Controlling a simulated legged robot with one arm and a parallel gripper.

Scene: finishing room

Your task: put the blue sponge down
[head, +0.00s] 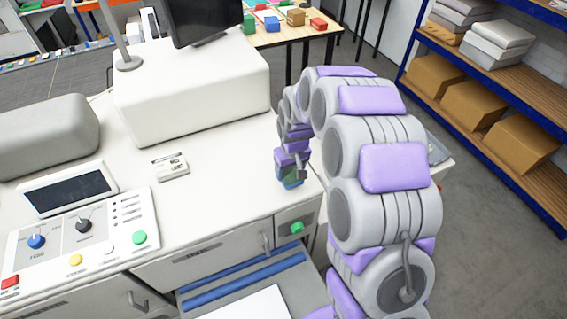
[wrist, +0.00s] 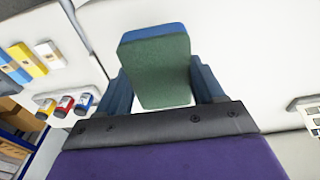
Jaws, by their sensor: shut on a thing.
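The blue sponge (wrist: 156,72) has a green face towards the wrist camera and a blue edge. It sits between the two fingers of my gripper (wrist: 163,88), which is shut on it. In the head view my gripper (head: 291,164) points down near the right edge of the white counter (head: 225,190). The sponge (head: 290,178) shows small below it, green above and blue at the bottom. I cannot tell whether its underside touches the counter.
A white machine housing (head: 190,95) stands behind, left of my gripper. Blue-framed shelves (head: 485,110) stand right. Small bottles (wrist: 64,103) show in the wrist view.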

